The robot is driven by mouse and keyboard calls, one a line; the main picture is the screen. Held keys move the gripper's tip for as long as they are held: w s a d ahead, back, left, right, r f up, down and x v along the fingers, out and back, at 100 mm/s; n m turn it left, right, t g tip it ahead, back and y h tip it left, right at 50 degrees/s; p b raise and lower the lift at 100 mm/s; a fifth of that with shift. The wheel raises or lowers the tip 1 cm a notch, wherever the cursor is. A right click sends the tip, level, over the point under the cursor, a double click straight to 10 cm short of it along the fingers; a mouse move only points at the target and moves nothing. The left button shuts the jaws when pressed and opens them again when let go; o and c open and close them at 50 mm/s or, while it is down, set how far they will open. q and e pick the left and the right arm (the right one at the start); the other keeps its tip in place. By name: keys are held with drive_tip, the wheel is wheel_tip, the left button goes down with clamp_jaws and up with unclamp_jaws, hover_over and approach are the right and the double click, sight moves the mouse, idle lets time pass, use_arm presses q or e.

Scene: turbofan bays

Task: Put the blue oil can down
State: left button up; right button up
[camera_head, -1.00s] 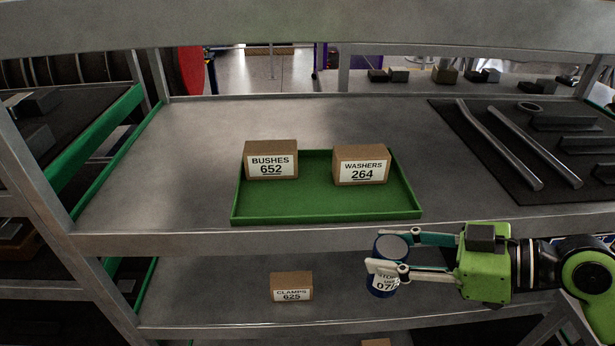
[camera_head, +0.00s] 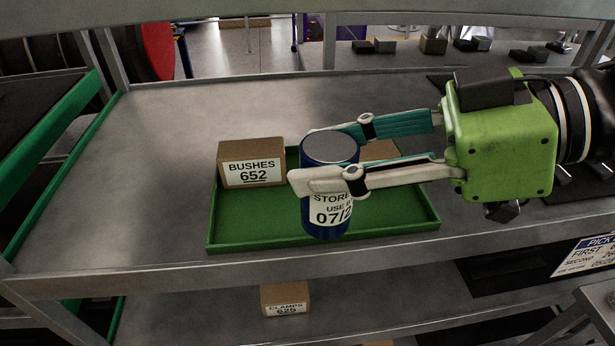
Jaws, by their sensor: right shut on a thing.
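The blue oil can (camera_head: 328,222) is upright, with a grey top and a white label. My right gripper (camera_head: 325,158) comes in from the right and is shut on the can, one finger on the near side and one behind. In the picture the can overlaps the green tray (camera_head: 222,240); I cannot tell whether its base touches the tray. My left gripper is not in view.
The BUSHES box (camera_head: 252,165) stands in the tray's left part. The WASHERS box (camera_head: 380,151) is mostly hidden behind my right gripper. The grey shelf (camera_head: 150,190) is bare left of the tray. A CLAMPS box (camera_head: 285,299) stands on the shelf below.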

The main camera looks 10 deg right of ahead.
drive_tip(key=w+p, duration=0.1)
drive_tip(key=w+a+p, duration=0.1)
drive_tip(key=p, duration=0.1)
drive_tip(key=w+a+p, duration=0.1)
drive_tip(key=shift+f, duration=0.3)
drive_tip(key=w+a+f+p, duration=0.1)
drive_tip(key=w+f, duration=0.2)
drive_tip(key=f, duration=0.1)
drive_tip(key=w+a+f+p, duration=0.1)
drive_tip(key=w+f, duration=0.2)
drive_tip(key=f, duration=0.1)
drive_tip(key=w+a+f+p, duration=0.2)
drive_tip(key=w+f, duration=0.1)
drive_tip(key=f, duration=0.1)
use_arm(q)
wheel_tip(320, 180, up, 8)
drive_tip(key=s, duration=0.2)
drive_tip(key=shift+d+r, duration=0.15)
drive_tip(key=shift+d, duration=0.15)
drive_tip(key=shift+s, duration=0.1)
